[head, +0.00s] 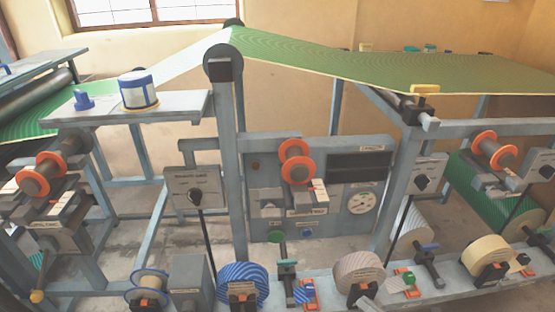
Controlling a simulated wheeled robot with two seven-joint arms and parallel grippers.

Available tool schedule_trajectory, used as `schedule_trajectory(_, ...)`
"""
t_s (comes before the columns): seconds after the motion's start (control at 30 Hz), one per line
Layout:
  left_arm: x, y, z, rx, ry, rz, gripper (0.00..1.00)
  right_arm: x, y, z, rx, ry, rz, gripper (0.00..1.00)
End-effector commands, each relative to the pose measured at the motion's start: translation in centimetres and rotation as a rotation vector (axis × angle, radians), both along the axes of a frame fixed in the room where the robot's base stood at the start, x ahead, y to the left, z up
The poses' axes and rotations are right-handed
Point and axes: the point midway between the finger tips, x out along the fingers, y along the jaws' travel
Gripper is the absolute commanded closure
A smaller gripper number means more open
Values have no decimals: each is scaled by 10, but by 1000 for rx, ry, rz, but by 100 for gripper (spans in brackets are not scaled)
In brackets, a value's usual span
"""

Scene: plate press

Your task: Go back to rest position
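My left gripper is not in view. The plate press (222,130) stands in front of me, a blue-grey frame with a green patterned web (330,62) running over its top roller.
Along the low front rail are a blue striped roll (243,284), a grey-brown roll (359,272) and a cream roll (489,255). Orange-flanged spools (296,161) sit on the machine. A blue-and-white container (138,90) stands on the left shelf (185,104). Frame posts and rods crowd the space.

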Motion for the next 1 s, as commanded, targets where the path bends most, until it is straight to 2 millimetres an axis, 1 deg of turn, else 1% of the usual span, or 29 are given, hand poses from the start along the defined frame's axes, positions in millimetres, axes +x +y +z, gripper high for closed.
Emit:
schedule_trajectory(0.03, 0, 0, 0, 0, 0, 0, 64, -4, 12, 23, -128, -89, 112, 64)
schedule_trajectory(0.1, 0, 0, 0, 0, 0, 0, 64, -15, 29, 48, -293, -211, 260, 64)
schedule_trajectory(0.23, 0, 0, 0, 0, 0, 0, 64, -43, 53, 86, -597, -457, 520, 64)
schedule_trajectory(0.3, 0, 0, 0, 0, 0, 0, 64, -60, 62, 101, -757, -597, 651, 64)
schedule_trajectory(0.4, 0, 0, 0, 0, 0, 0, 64, -83, 68, 120, -985, -805, 824, 64)
schedule_trajectory(0.53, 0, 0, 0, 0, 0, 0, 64, -111, 66, 139, -1278, -1083, 1021, 64)
schedule_trajectory(0.63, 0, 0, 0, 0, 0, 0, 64, -127, 60, 150, -1490, -1284, 1141, 64)
schedule_trajectory(0.8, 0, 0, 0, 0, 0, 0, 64, -141, 47, 165, -1765, -1527, 1261, 64)
schedule_trajectory(1.0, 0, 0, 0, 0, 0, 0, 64, -150, 34, 179, -2013, -1729, 1332, 64)
